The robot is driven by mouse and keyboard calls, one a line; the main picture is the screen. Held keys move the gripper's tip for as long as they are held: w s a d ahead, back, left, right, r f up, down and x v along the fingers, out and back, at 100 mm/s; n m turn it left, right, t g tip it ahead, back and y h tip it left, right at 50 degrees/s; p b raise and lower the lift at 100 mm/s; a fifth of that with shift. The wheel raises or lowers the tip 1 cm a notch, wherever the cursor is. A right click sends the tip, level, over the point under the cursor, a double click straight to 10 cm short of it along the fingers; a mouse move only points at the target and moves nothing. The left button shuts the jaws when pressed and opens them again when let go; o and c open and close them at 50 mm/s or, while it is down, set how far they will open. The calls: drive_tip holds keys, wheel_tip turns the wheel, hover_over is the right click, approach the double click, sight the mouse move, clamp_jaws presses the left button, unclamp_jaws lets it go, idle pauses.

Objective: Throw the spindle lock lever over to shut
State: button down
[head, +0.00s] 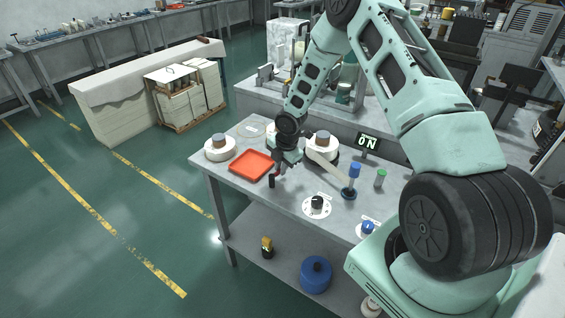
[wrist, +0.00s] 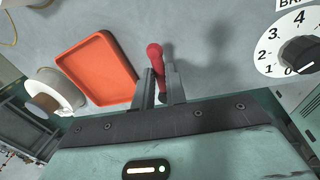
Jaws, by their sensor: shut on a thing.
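The lever has a red, rounded grip (wrist: 155,58) that shows between my gripper's fingers (wrist: 160,88) in the wrist view. The fingers are shut on it, and its top sticks out past their tips. The lower part of the lever is hidden by the fingers and the gripper body. In the head view my gripper (head: 282,168) is low over the bench, just right of the orange tray. Only a small bit of red shows there, so the lever's angle cannot be told from that side.
The orange tray (head: 252,166) lies left of the gripper. A white dial with a black knob (head: 316,205) is to the right. White round parts (head: 219,150) stand on the bench.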

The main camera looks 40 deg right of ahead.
drive_tip(key=shift+w+a+r+n+p, duration=0.1)
drive_tip(key=shift+w+n+p, duration=0.3)
drive_tip(key=shift+n+p, duration=0.5)
drive_tip(key=c, duration=1.4)
unclamp_jaws()
drive_tip(key=shift+c, duration=0.2)
drive_tip(key=s+d+r+b, duration=0.1)
drive_tip(key=s+r+b, duration=0.1)
drive_tip(key=r, duration=1.5)
drive_tip(key=shift+s+b, duration=0.3)
drive_tip(key=shift+s, duration=0.3)
drive_tip(key=shift+d, duration=0.1)
